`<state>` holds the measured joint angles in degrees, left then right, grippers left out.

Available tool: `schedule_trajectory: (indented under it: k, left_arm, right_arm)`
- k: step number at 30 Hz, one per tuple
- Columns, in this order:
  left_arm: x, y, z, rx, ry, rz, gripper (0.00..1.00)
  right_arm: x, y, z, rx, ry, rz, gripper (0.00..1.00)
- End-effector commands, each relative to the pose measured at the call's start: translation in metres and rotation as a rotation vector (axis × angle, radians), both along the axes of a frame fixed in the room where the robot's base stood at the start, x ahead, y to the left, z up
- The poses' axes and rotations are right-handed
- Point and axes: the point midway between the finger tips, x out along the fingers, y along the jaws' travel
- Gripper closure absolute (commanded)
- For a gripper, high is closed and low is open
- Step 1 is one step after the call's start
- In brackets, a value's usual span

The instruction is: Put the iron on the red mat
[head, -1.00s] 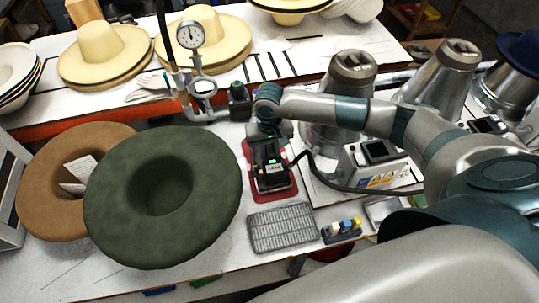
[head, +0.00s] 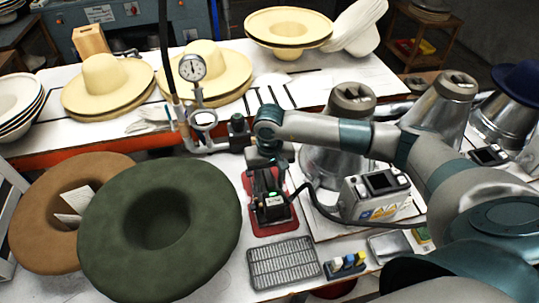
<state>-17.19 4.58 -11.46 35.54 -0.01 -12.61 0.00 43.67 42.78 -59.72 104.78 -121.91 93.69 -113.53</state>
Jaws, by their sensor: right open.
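The red mat (head: 283,228) lies on the white worktable, right of the green hat. The iron (head: 269,207) rests on the red mat, with its dark body and metal base partly covered by my gripper. A dark cord runs from it to the right. My right gripper (head: 268,196) is open, pointing down right at the iron's handle; the fingers are hard to tell apart from the dark iron. My left gripper is not in view.
A green felt hat (head: 205,225) and a brown one (head: 32,215) lie at the left. A wire rack (head: 284,262) sits in front of the mat. A control box (head: 375,195) and metal hat presses (head: 333,160) stand to the right. A pressure gauge (head: 192,68) rises behind.

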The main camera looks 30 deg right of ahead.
Motion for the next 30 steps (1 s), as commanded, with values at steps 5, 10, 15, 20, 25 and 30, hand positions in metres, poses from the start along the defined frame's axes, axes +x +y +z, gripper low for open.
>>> schedule_trajectory:
  k: [5, 10, 15, 20, 25, 30]
  left_arm:
    - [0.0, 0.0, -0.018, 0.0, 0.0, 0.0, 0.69]
    - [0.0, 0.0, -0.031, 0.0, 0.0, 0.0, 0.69]
    - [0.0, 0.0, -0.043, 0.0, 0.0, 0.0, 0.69]
    - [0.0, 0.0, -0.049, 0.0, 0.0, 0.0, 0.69]
    - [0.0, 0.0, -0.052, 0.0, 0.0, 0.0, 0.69]
    - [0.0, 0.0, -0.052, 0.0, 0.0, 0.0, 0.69]
  right_arm:
    - [0.002, 0.0, 0.032, 0.0, -0.007, 0.0, 0.57]
    - [0.003, 0.0, 0.067, 0.0, -0.008, 0.0, 0.57]
    - [0.002, 0.0, 0.101, 0.0, -0.007, 0.001, 0.57]
    - [0.002, 0.0, 0.124, 0.001, -0.007, 0.0, 0.57]
    - [0.001, 0.0, 0.137, 0.0, -0.003, 0.0, 0.57]
    - [0.001, 0.0, 0.14, 0.0, -0.003, 0.0, 0.57]
